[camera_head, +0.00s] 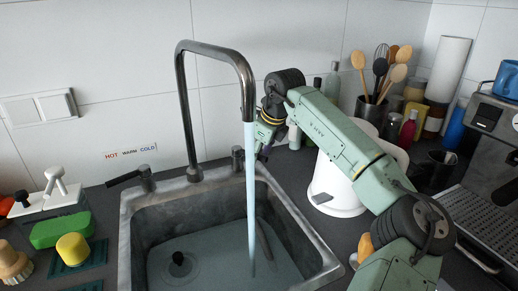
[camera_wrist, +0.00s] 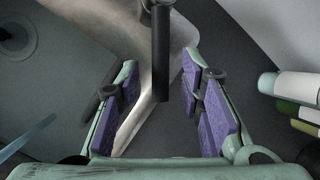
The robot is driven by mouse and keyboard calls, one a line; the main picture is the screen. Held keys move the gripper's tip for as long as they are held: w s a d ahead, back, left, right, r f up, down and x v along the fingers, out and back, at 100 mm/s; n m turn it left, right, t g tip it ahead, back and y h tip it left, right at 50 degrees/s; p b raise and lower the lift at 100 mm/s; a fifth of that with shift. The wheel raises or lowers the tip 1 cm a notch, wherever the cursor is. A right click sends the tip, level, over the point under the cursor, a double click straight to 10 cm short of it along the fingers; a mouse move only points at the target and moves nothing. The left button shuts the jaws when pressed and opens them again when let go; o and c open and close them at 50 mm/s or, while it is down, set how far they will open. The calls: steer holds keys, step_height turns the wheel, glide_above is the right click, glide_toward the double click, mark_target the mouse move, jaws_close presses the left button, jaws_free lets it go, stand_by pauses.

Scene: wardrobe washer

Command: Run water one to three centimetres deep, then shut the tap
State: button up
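The tap (camera_head: 183,100) has a tall arched spout, and a pale blue stream of water (camera_head: 251,190) runs from it into the grey sink (camera_head: 133,235). Water seems to cover the sink floor; its depth cannot be read. The tap's dark lever (camera_head: 124,178) sticks out left of the tap base, below the hot-warm-cold label. My gripper (camera_head: 262,140) is right of the spout end, away from the lever, and partly hidden.
A white bin (camera_head: 335,180) stands behind my arm. Bottles (camera_head: 332,82) and a utensil pot (camera_head: 370,108) stand along the back wall. A coffee machine (camera_head: 490,130) is at right. A green sponge (camera_head: 62,230) and brushes lie left of the sink.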

steer(key=shift+f, duration=0.15)
steer(key=shift+c, duration=0.2)
jaws_close()
stand_by(0.7)
